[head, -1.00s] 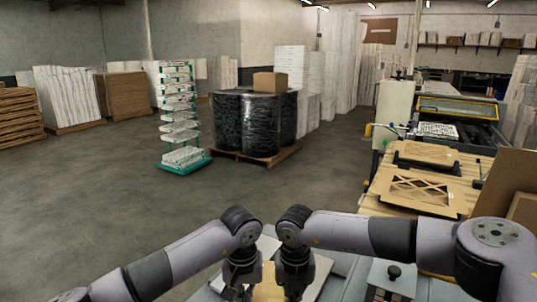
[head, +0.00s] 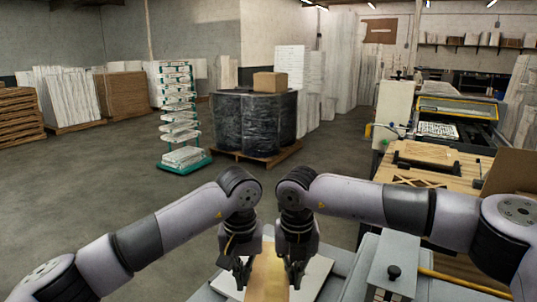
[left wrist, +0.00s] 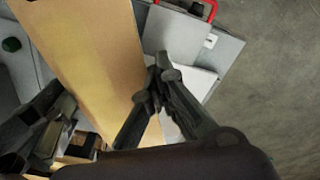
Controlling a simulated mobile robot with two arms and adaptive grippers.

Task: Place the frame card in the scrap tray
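A plain tan card (head: 267,272), which looks like the frame card, is between my two grippers in the head view. It fills much of the left wrist view (left wrist: 95,55). My left gripper (head: 241,274) is at the card's left edge; in the left wrist view its fingertips (left wrist: 158,82) come together at that edge. My right gripper (head: 297,274) is at the opposite edge and appears closed on it, its fingertips partly hidden. The card appears raised above a white sheet (head: 316,275). I cannot make out the scrap tray with certainty.
A wooden bench (head: 455,180) with cut-out cardboard is further right, partly behind my right arm. A red handle (left wrist: 212,8) shows beside a grey panel (left wrist: 172,30). Open floor lies ahead left.

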